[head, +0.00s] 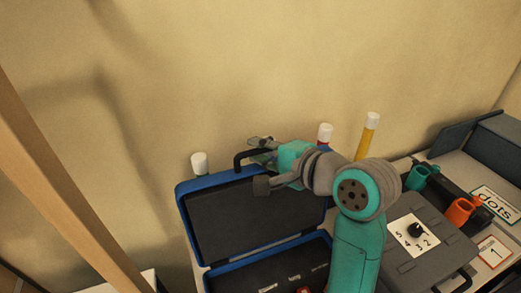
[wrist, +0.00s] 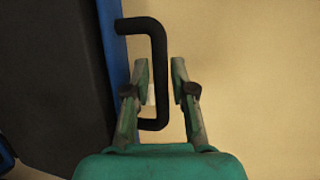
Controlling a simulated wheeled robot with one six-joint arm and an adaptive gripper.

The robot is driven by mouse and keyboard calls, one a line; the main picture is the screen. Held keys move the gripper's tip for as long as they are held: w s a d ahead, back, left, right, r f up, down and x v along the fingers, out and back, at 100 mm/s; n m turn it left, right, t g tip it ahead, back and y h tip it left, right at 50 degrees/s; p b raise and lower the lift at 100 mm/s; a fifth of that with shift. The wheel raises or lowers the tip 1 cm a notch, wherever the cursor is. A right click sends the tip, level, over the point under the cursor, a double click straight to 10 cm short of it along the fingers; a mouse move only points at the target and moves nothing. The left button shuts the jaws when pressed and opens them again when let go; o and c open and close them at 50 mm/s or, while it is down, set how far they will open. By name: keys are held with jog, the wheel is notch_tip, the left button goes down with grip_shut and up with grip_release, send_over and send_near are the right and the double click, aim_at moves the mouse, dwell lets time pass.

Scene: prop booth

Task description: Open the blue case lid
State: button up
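The blue case (head: 222,277) stands open at the bottom of the head view, with dark foam and small items inside. Its lid (head: 228,217), dark inside with a blue rim, stands raised at the back. The lid's black handle (wrist: 160,75) juts from the lid's edge; it also shows in the head view (head: 241,160). My gripper (wrist: 160,70) is at the handle, with one finger on each side of the handle's long bar. The fingers are apart, with narrow gaps seeming to show beside the bar. In the head view my arm hides part of the lid and case.
White-capped tubes (head: 199,163) (head: 325,133) and a yellow one (head: 368,138) stand behind the case, near the wall. A wooden post (head: 62,190) rises at left.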

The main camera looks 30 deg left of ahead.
grip_shut()
jog(key=s+d+t+y, duration=0.1)
jog(key=s+d+y, duration=0.1)
jog(key=s+d, duration=0.2)
jog(key=shift+d+r+n, duration=0.15)
jog(key=shift+d+n, duration=0.25)
jog(key=shift+s, duration=0.1)
